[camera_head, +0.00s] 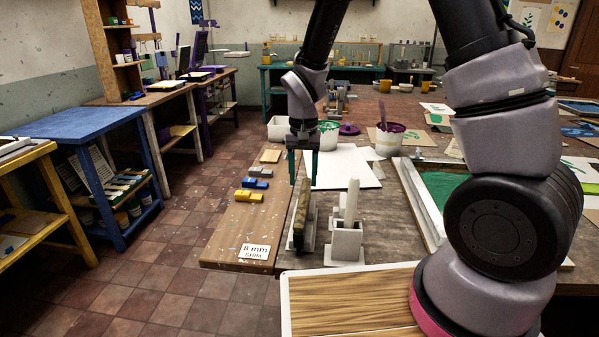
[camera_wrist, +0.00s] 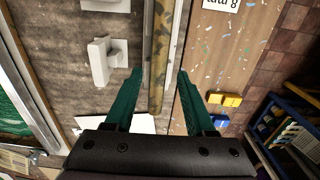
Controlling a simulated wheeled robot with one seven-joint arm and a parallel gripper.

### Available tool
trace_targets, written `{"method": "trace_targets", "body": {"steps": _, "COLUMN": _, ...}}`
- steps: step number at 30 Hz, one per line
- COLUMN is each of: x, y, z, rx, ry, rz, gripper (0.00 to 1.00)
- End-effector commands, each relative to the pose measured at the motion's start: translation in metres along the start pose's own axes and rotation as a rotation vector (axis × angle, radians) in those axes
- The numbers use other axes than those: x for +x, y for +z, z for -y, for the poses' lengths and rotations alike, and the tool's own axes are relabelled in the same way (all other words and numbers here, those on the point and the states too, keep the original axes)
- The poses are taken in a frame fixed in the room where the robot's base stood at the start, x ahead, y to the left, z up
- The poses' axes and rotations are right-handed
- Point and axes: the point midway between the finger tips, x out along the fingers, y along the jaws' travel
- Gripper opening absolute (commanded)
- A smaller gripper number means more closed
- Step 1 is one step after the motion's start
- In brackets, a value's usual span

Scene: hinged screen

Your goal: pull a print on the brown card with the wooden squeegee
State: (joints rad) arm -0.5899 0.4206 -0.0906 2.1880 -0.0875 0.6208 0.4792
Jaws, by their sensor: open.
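The wooden squeegee (camera_head: 300,216) seems to be the long, stained brown piece standing on edge in a pale holder near the table's left side. In the wrist view its top edge (camera_wrist: 158,60) runs between my fingers. My gripper (camera_head: 303,168) has green fingers, is open and points down above the squeegee's far part; I cannot tell whether it touches. The hinged screen (camera_head: 440,186), green mesh in a pale frame, lies at right, partly hidden by my arm. A tan card (camera_head: 414,138) lies farther back; I cannot tell whether it is the brown card.
A pale holder (camera_head: 346,240) with an upright handle stands right of the squeegee. White sheets (camera_head: 340,168) and ink tubs (camera_head: 388,140) are behind.

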Motion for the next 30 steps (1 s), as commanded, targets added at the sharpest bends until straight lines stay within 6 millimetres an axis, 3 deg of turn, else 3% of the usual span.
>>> {"method": "trace_targets", "body": {"steps": 15, "x": 0.071, "y": 0.001, "z": -0.001, "rx": 0.001, "ry": 0.002, "rz": 0.004, "gripper": 0.55}}
{"method": "trace_targets", "body": {"steps": 16, "x": 0.07, "y": 0.0, "z": 0.0, "rx": 0.001, "ry": 0.0, "rz": 0.001, "gripper": 0.47}}
{"method": "trace_targets", "body": {"steps": 18, "x": 0.069, "y": 0.0, "z": 0.0, "rx": 0.001, "ry": -0.001, "rz": 0.0, "gripper": 0.21}}
{"method": "trace_targets", "body": {"steps": 20, "x": 0.069, "y": 0.0, "z": 0.0, "rx": 0.0, "ry": -0.001, "rz": 0.0, "gripper": 0.0}}
{"method": "trace_targets", "body": {"steps": 22, "x": 0.069, "y": 0.0, "z": 0.0, "rx": 0.0, "ry": 0.0, "rz": 0.0, "gripper": 0.0}}
{"method": "trace_targets", "body": {"steps": 23, "x": 0.069, "y": 0.0, "z": 0.0, "rx": 0.0, "ry": -0.001, "rz": 0.0, "gripper": 0.23}}
{"method": "trace_targets", "body": {"steps": 24, "x": 0.068, "y": 0.0, "z": 0.0, "rx": 0.0, "ry": -0.001, "rz": 0.0, "gripper": 0.08}}
{"method": "trace_targets", "body": {"steps": 25, "x": 0.068, "y": 0.0, "z": 0.0, "rx": 0.0, "ry": -0.001, "rz": 0.0, "gripper": 0.0}}
{"method": "trace_targets", "body": {"steps": 30, "x": 0.068, "y": 0.0, "z": 0.0, "rx": 0.0, "ry": -0.001, "rz": 0.0, "gripper": 0.0}}
